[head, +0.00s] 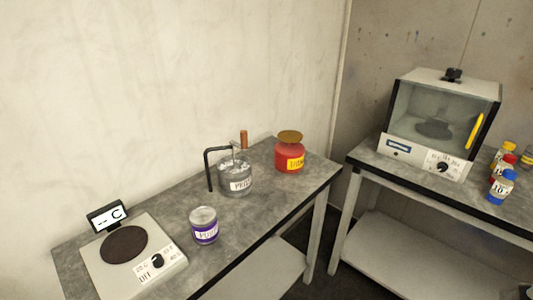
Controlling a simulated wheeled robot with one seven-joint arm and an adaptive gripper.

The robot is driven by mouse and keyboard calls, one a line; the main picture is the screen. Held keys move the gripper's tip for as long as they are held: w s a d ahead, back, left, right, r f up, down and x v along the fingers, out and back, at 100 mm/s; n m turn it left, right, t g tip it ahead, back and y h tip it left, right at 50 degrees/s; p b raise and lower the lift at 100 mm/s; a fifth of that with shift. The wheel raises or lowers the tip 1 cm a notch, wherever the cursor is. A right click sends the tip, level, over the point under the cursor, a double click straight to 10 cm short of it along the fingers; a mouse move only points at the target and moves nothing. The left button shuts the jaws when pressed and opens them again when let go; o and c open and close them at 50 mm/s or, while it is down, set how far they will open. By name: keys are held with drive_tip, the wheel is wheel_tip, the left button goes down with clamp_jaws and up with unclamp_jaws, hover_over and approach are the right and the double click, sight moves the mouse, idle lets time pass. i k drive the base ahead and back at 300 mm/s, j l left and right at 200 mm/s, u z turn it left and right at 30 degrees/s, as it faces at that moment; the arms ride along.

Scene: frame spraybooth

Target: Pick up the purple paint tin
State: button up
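The purple paint tin (204,226) stands upright on the grey bench (247,222) against the wall. It has a silver-grey top and a purple body with a pale label whose text is too small to read surely. It stands between a hot plate on its left and a grey labelled pot on its right, apart from both. Nothing covers it. My gripper is not in view.
The hot plate (134,262) has a small display (106,215) behind it. The grey pot (235,178) has a black bent tube. A red container (289,157) stands farther back. A glass-fronted cabinet (440,120) and several small bottles (501,187) occupy the right bench.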

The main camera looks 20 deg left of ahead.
sight(203, 219)
drive_tip(key=u, duration=1.4)
drive_tip(key=j+u, duration=0.6)
drive_tip(key=u, duration=0.2)
